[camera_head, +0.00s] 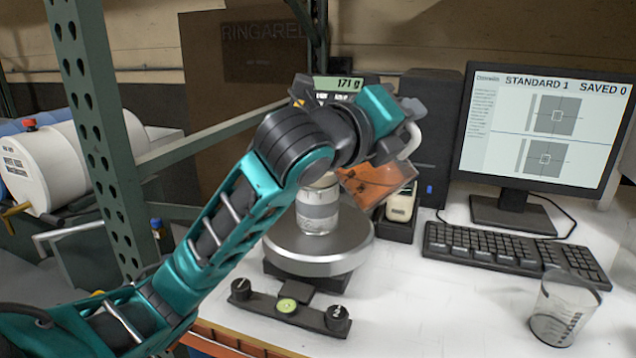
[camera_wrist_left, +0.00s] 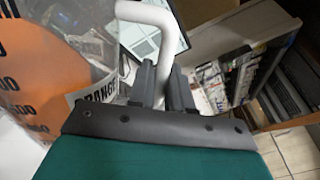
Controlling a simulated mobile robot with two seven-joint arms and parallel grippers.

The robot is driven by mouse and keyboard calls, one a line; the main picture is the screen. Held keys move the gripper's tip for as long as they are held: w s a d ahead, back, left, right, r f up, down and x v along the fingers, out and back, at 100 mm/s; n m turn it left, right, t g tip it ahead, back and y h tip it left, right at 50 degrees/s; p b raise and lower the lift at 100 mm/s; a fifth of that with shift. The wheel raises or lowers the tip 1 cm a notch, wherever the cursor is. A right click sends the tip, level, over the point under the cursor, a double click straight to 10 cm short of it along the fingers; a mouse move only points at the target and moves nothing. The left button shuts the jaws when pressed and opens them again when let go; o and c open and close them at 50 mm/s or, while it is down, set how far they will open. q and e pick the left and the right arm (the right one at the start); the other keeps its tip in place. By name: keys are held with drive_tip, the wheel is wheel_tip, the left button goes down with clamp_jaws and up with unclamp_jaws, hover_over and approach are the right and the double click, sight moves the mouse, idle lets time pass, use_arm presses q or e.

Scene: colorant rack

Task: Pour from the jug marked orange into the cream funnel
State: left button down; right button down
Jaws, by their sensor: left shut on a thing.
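My left gripper (camera_head: 408,122) is shut on the white handle of a clear jug (camera_head: 376,183) holding orange liquid. In the head view the jug is tilted, beside and above the upper right of a glass jar (camera_head: 317,212). The jar stands on a round scale (camera_head: 320,250), whose display (camera_head: 338,84) reads 171 g. In the left wrist view the fingers (camera_wrist_left: 163,88) grip the handle (camera_wrist_left: 150,14), and the jug's label (camera_wrist_left: 95,92) partly reads "RANG". A pale cream rim (camera_head: 325,180) shows at the jar's top; my arm hides most of it, so I cannot tell the funnel's shape or any stream.
A cream-coloured bottle (camera_head: 401,204) stands in a black holder right of the scale. A monitor (camera_head: 540,120), keyboard (camera_head: 510,252) and clear graduated beaker (camera_head: 564,310) are on the right. A green metal post (camera_head: 100,130) stands at left.

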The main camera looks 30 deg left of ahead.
use_arm(q)
drive_tip(key=shift+a+r+n, duration=0.25)
drive_tip(key=shift+r+n, duration=0.1)
drive_tip(key=shift+n, duration=0.05)
idle(0.9)
drive_tip(key=shift+a+r+n, duration=0.25)
drive_tip(key=shift+r+n, duration=0.05)
drive_tip(key=shift+r, duration=0.15)
idle(2.1)
drive_tip(key=d+f+m+p, duration=0.1)
drive_tip(key=f+m, duration=0.1)
drive_tip(key=shift+s+d+m, duration=0.1)
drive_tip(key=shift+d+m, duration=0.2)
drive_tip(key=shift+d, duration=0.05)
drive_tip(key=shift+d+f+m, duration=0.35)
drive_tip(key=shift+d+m, duration=0.05)
drive_tip(key=shift+m, duration=0.1)
drive_tip(key=s+d+f+m+b, duration=0.1)
drive_tip(key=d+f+m+b, duration=0.2)
drive_tip(key=f, duration=0.4)
drive_tip(key=d+f+m+b, duration=0.1)
drive_tip(key=d+f+m, duration=0.1)
drive_tip(key=f+m, duration=0.45)
wheel_tip(320, 180, up, 4)
drive_tip(key=n+p, duration=0.1)
drive_tip(key=p, duration=0.2)
drive_tip(key=shift+s+d+n+p, duration=0.1)
drive_tip(key=shift+n+p, duration=0.15)
drive_tip(key=shift+p, duration=0.05)
